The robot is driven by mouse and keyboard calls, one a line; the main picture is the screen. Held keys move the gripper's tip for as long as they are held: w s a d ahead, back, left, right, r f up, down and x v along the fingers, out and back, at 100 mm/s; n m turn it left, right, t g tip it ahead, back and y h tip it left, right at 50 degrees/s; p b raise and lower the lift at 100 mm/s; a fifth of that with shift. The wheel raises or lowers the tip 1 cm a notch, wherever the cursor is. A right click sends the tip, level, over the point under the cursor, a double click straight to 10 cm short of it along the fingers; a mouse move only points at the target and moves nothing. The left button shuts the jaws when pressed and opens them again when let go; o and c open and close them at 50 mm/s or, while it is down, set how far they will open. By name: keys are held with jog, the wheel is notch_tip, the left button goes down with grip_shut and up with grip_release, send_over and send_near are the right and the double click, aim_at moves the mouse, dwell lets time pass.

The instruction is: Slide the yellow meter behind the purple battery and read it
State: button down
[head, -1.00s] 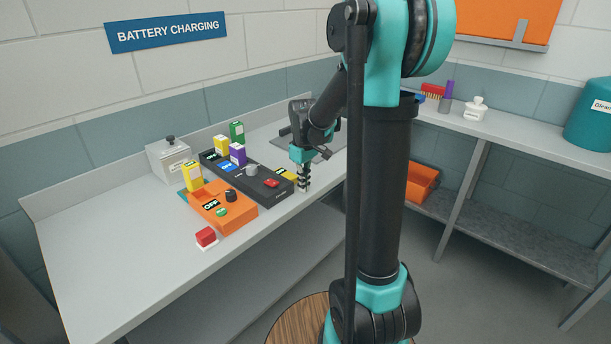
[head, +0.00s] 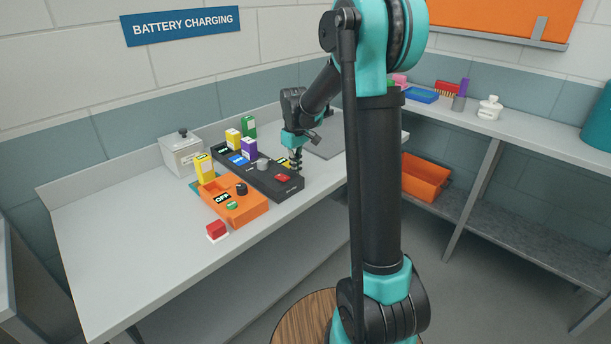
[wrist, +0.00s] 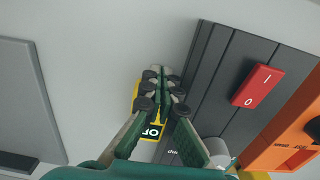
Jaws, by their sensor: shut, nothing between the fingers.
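The yellow meter (head: 283,162) lies at the back right edge of the black charger (head: 262,184), mostly hidden behind my gripper. In the wrist view the meter (wrist: 136,98) shows under the fingers, with part of its dark display visible. The purple battery (head: 248,149) stands upright in the charger, left of the meter. My gripper (head: 296,166) is shut and empty, pointing down at the meter. In the wrist view its fingertips (wrist: 160,75) are together over the meter; contact cannot be told.
Yellow (head: 233,137) and green (head: 249,127) batteries stand near the purple one. An orange unit (head: 240,208) with a yellow battery (head: 204,168) is in front. A white box (head: 182,153) stands at the back left. A grey plate (head: 326,144) lies to the right.

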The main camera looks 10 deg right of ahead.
aim_at(282, 161)
jog(key=w+a, duration=0.2)
jog(key=w, duration=0.1)
jog(key=w+a, duration=0.2)
jog(key=w, duration=0.1)
jog(key=w+a, duration=0.2)
jog(key=w, duration=0.1)
jog(key=shift+w+a, duration=0.15)
jog(key=shift+a, duration=0.2)
